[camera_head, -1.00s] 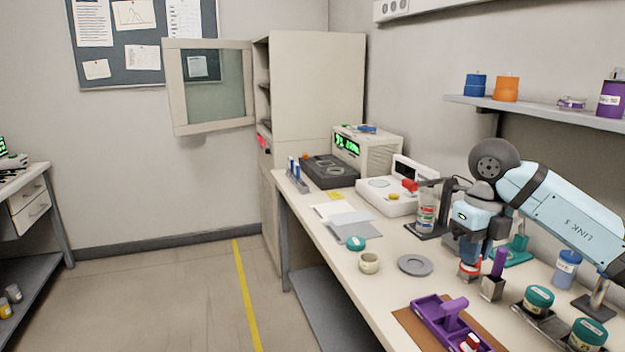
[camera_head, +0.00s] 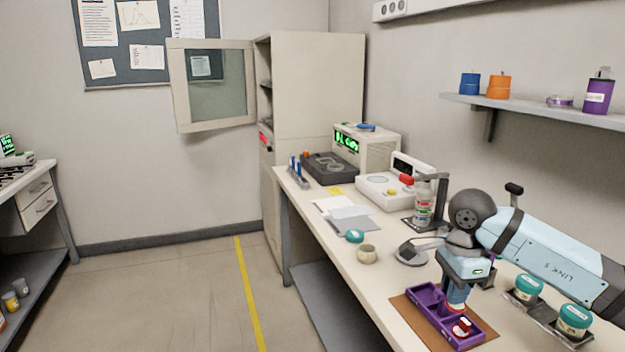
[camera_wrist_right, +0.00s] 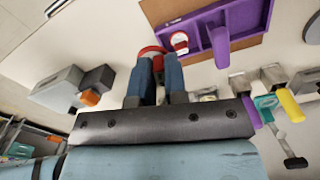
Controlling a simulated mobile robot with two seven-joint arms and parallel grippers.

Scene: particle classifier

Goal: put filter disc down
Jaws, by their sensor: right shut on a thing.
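My right gripper (camera_head: 456,298) is at the purple tray (camera_head: 423,293) on the bench, pointing down. It is shut on a red-rimmed disc, taken to be the filter disc (camera_wrist_right: 152,50), which shows between the blue fingertips in the right wrist view. The fingers hide most of the disc in the head view. I cannot tell whether it touches the tray. A second red and white piece (camera_head: 463,327) sits in the tray's near compartment, close beside the gripper. The tray's upright handle (camera_wrist_right: 220,47) shows in the right wrist view. My left gripper is not in view.
The tray lies on a brown mat (camera_head: 409,314). Teal-lidded jars (camera_head: 527,287) stand to its right. A grey round plate (camera_head: 409,256), a cream ring (camera_head: 366,254) and a teal lid (camera_head: 354,236) lie behind it. Bench instruments (camera_head: 385,189) stand farther back.

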